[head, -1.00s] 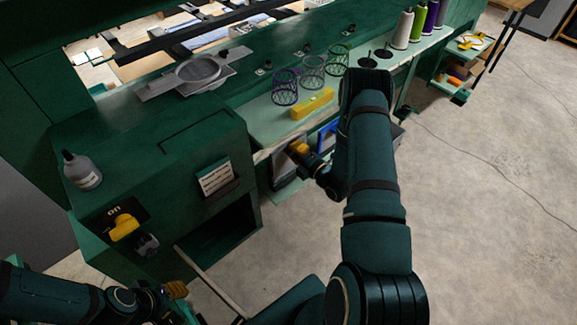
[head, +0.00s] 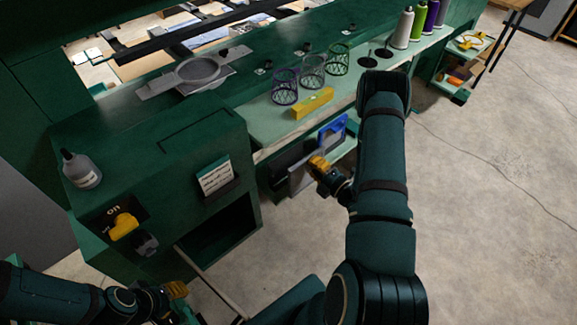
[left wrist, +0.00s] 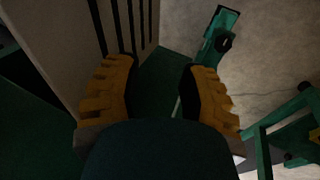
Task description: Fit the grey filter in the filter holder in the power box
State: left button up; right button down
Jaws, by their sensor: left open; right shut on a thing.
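My right gripper (head: 318,163) is shut on the grey filter (head: 300,178), a flat, upright, dark-grey panel in front of the shelf under the bench. Part of the filter is hidden by the gripper. The green power box (head: 130,165) stands at left, with a dark open compartment (head: 222,240) low in its side. I cannot make out the filter holder inside. My left gripper (head: 178,290) is low in front of the box; in the left wrist view its yellow fingers (left wrist: 160,95) are apart with nothing between them.
A blue-framed filter (head: 333,130) stands on the low shelf behind the grey one. A yellow block (head: 312,103) and wire baskets (head: 312,70) are on the bench. A yellow switch (head: 123,226) and a bottle (head: 82,170) are on the box.

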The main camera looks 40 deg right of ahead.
pick_arm(q)
jog(key=shift+f, duration=0.3)
pick_arm(e)
jog(key=s, duration=0.7)
jog(key=shift+s+d, duration=0.15)
jog(key=shift+d, duration=0.15)
dwell(0.8)
